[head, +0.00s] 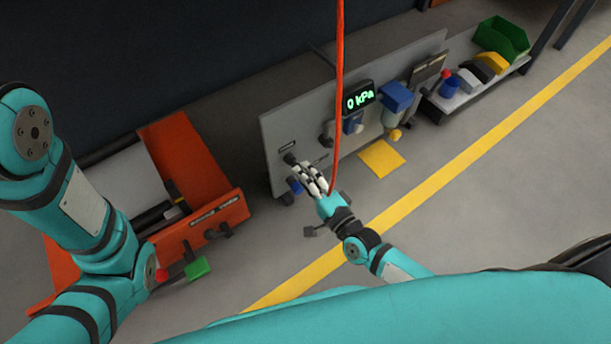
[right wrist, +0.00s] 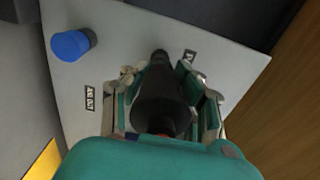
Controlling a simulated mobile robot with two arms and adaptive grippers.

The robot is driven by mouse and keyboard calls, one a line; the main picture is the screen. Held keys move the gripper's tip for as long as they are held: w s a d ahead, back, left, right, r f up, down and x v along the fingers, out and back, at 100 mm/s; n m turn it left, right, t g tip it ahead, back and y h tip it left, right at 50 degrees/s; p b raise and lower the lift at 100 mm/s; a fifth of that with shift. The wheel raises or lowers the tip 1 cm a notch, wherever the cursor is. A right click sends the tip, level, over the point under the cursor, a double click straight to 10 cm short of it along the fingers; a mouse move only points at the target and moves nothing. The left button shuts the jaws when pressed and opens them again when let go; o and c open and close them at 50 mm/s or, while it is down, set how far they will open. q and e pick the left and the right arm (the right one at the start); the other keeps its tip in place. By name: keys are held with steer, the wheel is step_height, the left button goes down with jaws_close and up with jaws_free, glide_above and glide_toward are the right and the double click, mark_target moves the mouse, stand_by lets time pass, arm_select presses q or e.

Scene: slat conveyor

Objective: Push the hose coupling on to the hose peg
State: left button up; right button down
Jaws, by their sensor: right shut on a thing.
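The hose coupling (right wrist: 160,103) is a dark, rounded body between the fingers of my right gripper (right wrist: 168,85) in the right wrist view. In the head view my right gripper (head: 306,172) is at the lower left part of the grey panel. An orange hose (head: 339,80) hangs from above down to this gripper. A narrow dark piece (right wrist: 160,57) shows ahead of the coupling, against the panel; I cannot tell whether it is the hose peg or the coupling's own end. Contact between coupling and peg cannot be made out. My left gripper is not in view.
The grey panel (head: 285,122) carries a display (head: 358,100) reading 0 kPa, and a blue knob (right wrist: 70,45) shows in the wrist view. An orange unit (head: 185,165) stands left. A shelf with a green bin (head: 502,38) is at right.

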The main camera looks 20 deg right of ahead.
steer(key=shift+w+a, duration=0.15)
steer(key=shift+w, duration=0.2)
stand_by(0.4)
steer(key=shift+w+a, duration=0.1)
steer(key=shift+w, duration=0.3)
steer(key=c, duration=0.9)
jaws_free()
steer(key=v, duration=0.7)
steer(key=shift+s, duration=0.25)
